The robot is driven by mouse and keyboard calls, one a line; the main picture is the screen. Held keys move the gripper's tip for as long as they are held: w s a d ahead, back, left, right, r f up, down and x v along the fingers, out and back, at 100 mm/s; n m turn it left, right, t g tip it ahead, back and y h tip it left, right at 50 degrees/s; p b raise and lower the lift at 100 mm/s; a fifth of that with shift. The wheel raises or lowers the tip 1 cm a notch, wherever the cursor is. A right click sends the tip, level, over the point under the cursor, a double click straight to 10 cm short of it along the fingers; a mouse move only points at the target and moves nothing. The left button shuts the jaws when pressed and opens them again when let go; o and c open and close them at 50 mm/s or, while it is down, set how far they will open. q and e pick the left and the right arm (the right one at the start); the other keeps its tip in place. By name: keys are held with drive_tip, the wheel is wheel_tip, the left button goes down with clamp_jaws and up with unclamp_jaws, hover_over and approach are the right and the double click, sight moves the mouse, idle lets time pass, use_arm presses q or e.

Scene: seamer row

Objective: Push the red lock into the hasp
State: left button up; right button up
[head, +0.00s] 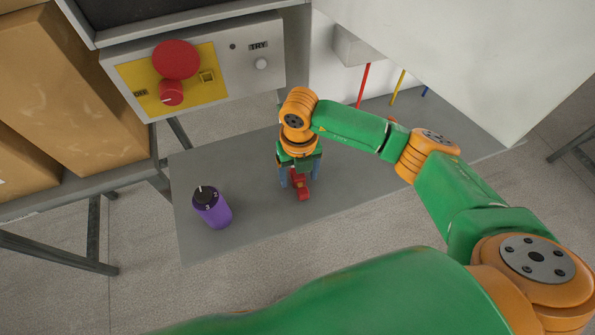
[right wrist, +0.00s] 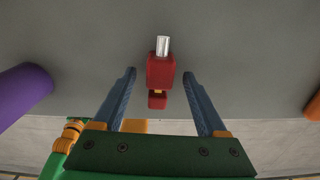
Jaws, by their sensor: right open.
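The red lock (head: 302,190) is on the grey surface, below my right gripper (head: 300,177). In the right wrist view the lock (right wrist: 160,72) has a silver shackle pointing away from my palm. My right gripper (right wrist: 159,82) is open, with one blue finger on each side of the lock and a visible gap to each. A small yellow square fitting (head: 207,77) on the control panel may be the hasp, but it is too small to be sure. It is well up and left of the gripper. My left gripper is not in view.
A purple cylinder (head: 214,212) with a dark top stands left of the lock. Cardboard boxes (head: 80,85) stand at left. The grey surface (head: 350,190) is clear right of the lock.

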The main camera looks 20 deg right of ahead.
sight(299, 177)
drive_tip(key=shift+f, duration=0.4)
clamp_jaws()
wheel_tip(299, 177, up, 10)
drive_tip(key=shift+r+b, duration=0.1)
drive_tip(key=shift+b, duration=0.9)
drive_tip(key=shift+s, duration=0.1)
